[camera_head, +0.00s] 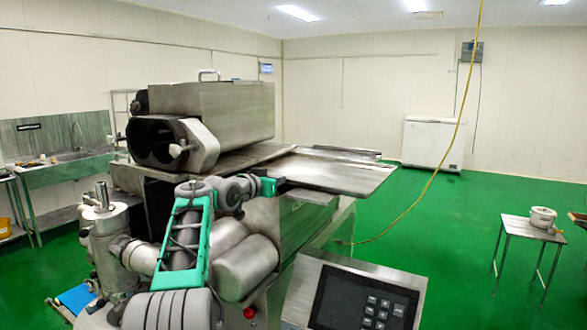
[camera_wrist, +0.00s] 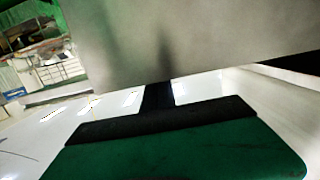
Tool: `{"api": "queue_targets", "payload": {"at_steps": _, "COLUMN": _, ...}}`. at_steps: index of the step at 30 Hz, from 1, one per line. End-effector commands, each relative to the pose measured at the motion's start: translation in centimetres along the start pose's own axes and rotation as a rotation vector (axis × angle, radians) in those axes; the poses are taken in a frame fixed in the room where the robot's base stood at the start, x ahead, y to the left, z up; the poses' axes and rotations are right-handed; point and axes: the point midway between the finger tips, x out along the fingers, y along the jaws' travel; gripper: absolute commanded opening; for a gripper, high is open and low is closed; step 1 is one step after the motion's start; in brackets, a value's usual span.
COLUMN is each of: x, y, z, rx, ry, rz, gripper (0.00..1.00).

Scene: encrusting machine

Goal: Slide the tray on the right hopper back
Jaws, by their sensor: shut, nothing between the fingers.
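The tray (camera_head: 335,173) is a flat, thin-rimmed metal sheet on top of the machine's right hopper (camera_head: 303,212). It extends out to the right beyond the hopper. My gripper (camera_head: 275,184), with a green body, is at the tray's near left corner. In the wrist view the dark fingers of my gripper (camera_wrist: 157,96) are together with nothing between them. Their tips meet the edge of a broad grey metal surface (camera_wrist: 190,45), or stop very close to it. I cannot tell whether they touch it.
A metal housing (camera_head: 215,112) with two dark round openings stands left of the tray. A control panel (camera_head: 355,300) is at the front. A yellow cable (camera_head: 455,130) hangs to the right. A small table (camera_head: 520,228) with a white pot stands further right on open green floor.

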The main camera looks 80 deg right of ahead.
Motion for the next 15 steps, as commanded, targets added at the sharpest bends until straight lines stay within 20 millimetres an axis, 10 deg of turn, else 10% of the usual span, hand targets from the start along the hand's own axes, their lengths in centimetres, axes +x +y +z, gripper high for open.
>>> {"api": "queue_targets", "payload": {"at_steps": 15, "x": 3.6, "y": 0.1, "z": -0.8, "rx": 0.001, "ry": 0.001, "rz": 0.002, "gripper": 0.00}}
